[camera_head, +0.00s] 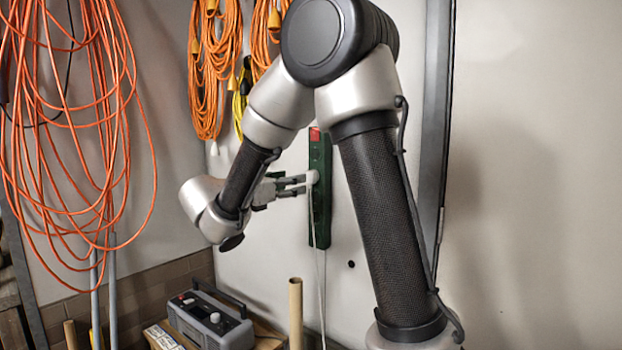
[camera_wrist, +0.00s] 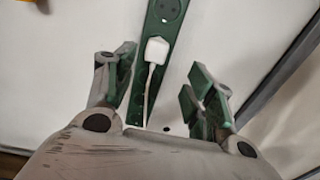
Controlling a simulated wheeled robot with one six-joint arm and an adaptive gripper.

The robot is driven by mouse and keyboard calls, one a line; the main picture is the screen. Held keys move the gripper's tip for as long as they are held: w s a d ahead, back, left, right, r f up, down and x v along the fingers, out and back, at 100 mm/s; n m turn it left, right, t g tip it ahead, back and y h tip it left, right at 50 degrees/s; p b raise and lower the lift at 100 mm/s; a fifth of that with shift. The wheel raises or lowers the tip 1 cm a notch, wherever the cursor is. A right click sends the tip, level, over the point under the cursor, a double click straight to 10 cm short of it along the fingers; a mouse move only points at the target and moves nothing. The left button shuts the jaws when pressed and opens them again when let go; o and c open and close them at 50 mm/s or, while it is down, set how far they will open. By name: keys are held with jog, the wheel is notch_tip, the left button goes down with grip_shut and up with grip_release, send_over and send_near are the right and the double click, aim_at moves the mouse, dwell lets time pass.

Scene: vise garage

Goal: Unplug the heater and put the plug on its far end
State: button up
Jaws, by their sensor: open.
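A green power strip (camera_head: 320,225) is fixed upright on the pale wall, with a red switch at its top. A white plug (camera_head: 312,177) sits in it, its white cord hanging down; the plug also shows in the wrist view (camera_wrist: 156,50). An empty round socket shows above the plug in the wrist view, on the strip (camera_wrist: 153,20). My gripper (camera_head: 297,185) is open, its fingers pointing at the strip. In the wrist view, the fingers (camera_wrist: 162,66) stand to either side of the plug, with gaps. I cannot identify the heater.
Orange cable coils (camera_head: 75,130) hang at the left, and more coils (camera_head: 215,70) hang above and left of the strip. A grey radio-like box (camera_head: 210,318) and an upright brown tube (camera_head: 295,312) stand below. A grey metal post (camera_head: 432,130) runs right of the strip.

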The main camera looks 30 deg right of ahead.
aim_at(308, 178)
jog(key=shift+w+a, duration=0.25)
jog(key=shift+d, duration=0.1)
jog(key=shift+x, duration=4.45)
jog(key=shift+r, duration=0.15)
grip_shut()
jog(key=shift+v, duration=3)
